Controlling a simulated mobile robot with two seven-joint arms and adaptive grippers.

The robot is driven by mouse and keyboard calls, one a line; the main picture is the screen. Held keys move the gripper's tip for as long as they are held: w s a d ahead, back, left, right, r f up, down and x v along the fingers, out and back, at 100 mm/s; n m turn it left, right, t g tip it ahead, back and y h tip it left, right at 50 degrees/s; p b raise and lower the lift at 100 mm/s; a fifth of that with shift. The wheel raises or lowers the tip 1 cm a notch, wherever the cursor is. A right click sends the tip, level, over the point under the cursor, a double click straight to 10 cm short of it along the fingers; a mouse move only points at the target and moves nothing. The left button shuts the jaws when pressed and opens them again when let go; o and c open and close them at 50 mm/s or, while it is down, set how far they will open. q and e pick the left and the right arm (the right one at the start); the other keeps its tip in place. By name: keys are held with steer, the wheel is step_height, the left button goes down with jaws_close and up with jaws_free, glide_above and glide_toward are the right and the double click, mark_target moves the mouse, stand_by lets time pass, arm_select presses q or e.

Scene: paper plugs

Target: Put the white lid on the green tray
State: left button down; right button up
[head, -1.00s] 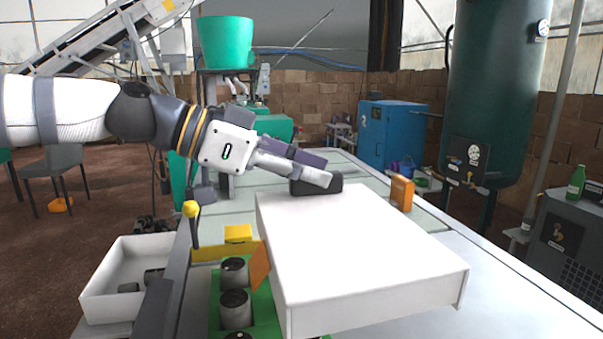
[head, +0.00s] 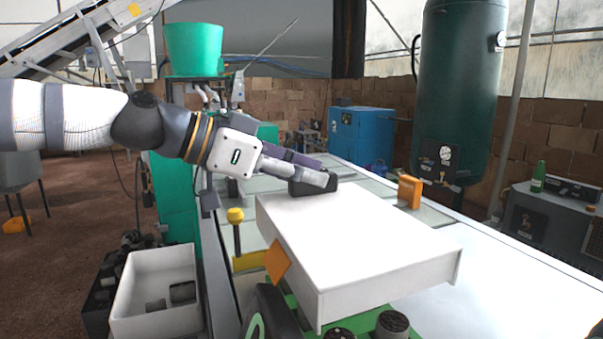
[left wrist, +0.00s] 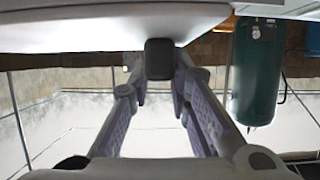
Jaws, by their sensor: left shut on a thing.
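The white lid (head: 365,235) is a broad flat slab with folded-down sides, shown in the middle of the head view. My left gripper (head: 324,174) is shut on the black handle (head: 302,187) on the lid's upper face. The left wrist view shows the fingers around this handle (left wrist: 160,58) with the white lid (left wrist: 70,32) beyond it. The green tray (head: 362,322) shows only in part below the lid's near edge, with dark-topped grey plugs (head: 393,322) in it. The lid hides the rest. My right gripper is not in view.
A white open box (head: 150,322) with dark pieces stands at left. A yellow-knobbed lever (head: 236,217) and an orange plate (head: 278,262) are close to the lid's left side. An orange box (head: 410,191) stands behind. The pale tabletop right of the lid is clear.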

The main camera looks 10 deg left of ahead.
mark_target(260, 226)
arm_select(q)
steer(key=shift+d, duration=0.1)
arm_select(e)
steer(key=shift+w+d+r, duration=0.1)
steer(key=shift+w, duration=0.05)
arm_select(q)
steer(key=shift+f+b, duration=0.7)
steer(key=shift+f, duration=3.75)
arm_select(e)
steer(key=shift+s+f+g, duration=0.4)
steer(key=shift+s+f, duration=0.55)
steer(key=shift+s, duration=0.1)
arm_select(q)
steer(key=shift+f, duration=0.6)
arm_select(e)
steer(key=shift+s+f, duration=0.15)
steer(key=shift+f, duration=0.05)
arm_select(q)
steer(key=c, duration=1.4)
jaws_free()
steer(key=v, duration=1.1)
steer(key=shift+s+a+r, duration=0.2)
steer(key=shift+a, duration=0.3)
